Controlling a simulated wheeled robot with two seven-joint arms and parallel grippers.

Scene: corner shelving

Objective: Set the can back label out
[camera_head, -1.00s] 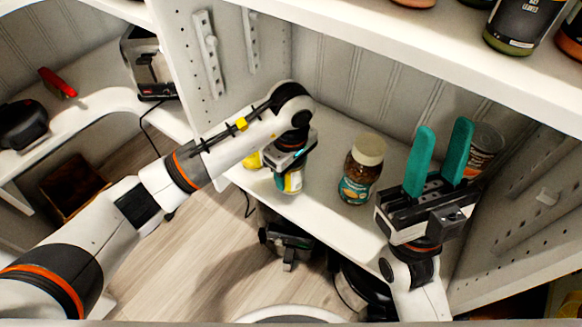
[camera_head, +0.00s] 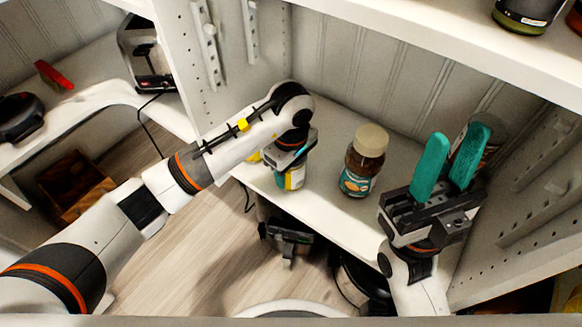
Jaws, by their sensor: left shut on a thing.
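My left gripper (camera_head: 296,152) points down over the shelf and is shut on a can (camera_head: 292,180) with a white, yellow and teal label. The gripper hides the can's upper part. The can is near the shelf's front edge; I cannot tell whether it touches the shelf. My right gripper (camera_head: 450,165) is open and empty, its two teal fingers pointing up at the shelf's right side. Behind its fingers is another can (camera_head: 488,132), largely hidden.
A brown jar with a cream lid (camera_head: 363,160) stands on the shelf (camera_head: 332,135) between my grippers. Something yellow (camera_head: 254,157) shows left of the held can. An upper shelf (camera_head: 430,40) holds jars. Perforated side panels bound the shelf. A toaster (camera_head: 142,55) is at left.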

